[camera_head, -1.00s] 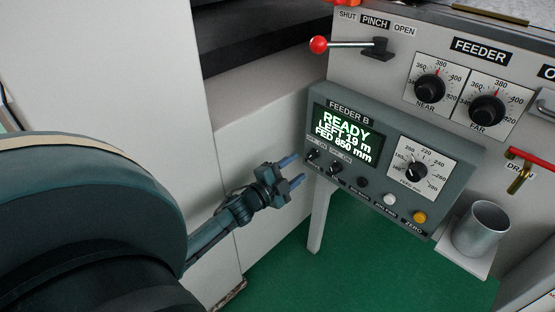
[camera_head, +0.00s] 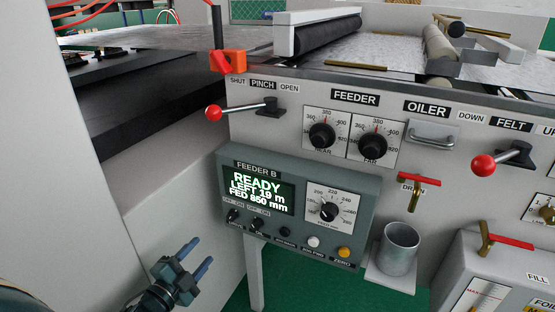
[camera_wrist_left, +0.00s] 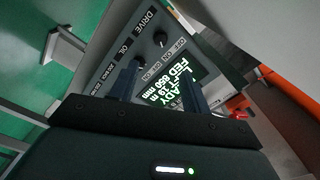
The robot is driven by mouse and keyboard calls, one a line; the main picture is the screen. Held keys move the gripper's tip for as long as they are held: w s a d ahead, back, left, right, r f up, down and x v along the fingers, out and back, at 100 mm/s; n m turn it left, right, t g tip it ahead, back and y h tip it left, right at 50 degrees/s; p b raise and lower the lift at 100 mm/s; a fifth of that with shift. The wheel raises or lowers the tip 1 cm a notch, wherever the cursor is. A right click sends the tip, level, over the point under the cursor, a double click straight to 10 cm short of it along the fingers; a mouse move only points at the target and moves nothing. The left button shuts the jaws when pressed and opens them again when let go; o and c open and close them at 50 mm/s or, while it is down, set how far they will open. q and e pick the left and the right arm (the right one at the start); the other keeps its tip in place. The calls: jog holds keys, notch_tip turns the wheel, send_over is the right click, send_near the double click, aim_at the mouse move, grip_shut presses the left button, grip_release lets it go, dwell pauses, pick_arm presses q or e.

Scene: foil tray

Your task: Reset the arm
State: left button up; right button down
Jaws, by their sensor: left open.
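My left gripper (camera_head: 198,262) is at the lower left of the head view. Its two blue fingers are apart with nothing between them. It is below and left of the grey Feeder B control box (camera_head: 290,187), apart from it. The box's green display (camera_head: 258,190) reads READY, LEFT 19 m, FED 850 mm. In the left wrist view the open fingers (camera_wrist_left: 160,85) point toward the same box, with its DRIVE and OIL switches (camera_wrist_left: 150,52) in front. My right gripper is in neither view.
A red-knobbed pinch lever (camera_head: 214,113) stands left of the Feeder dials (camera_head: 347,134). A metal cup (camera_head: 398,250) sits on a bracket right of the box. A red drain valve (camera_head: 420,180) and a red felt lever (camera_head: 484,165) are farther right. Green floor shows below the box.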

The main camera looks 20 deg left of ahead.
pick_arm(q)
jog(key=s+d+r+n+g+h, duration=0.15)
jog(key=s+d+n, duration=0.55)
jog(key=d, duration=0.7)
jog(key=s+d+r+n+g+p, duration=0.3)
jog(key=s+d+r+g+p, duration=0.3)
jog(key=p, duration=1.3)
notch_tip(320, 180, up, 4)
jog(key=shift+s+d+r, duration=0.25)
jog(key=shift+s+d, duration=0.35)
jog(key=shift+d, duration=0.5)
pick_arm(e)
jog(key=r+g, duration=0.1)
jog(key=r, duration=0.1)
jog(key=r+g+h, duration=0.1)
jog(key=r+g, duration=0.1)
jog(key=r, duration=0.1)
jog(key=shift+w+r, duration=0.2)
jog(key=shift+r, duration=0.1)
pick_arm(q)
jog(key=shift+f, duration=0.25)
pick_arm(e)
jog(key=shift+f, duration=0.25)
pick_arm(q)
jog(key=shift+c, duration=0.5)
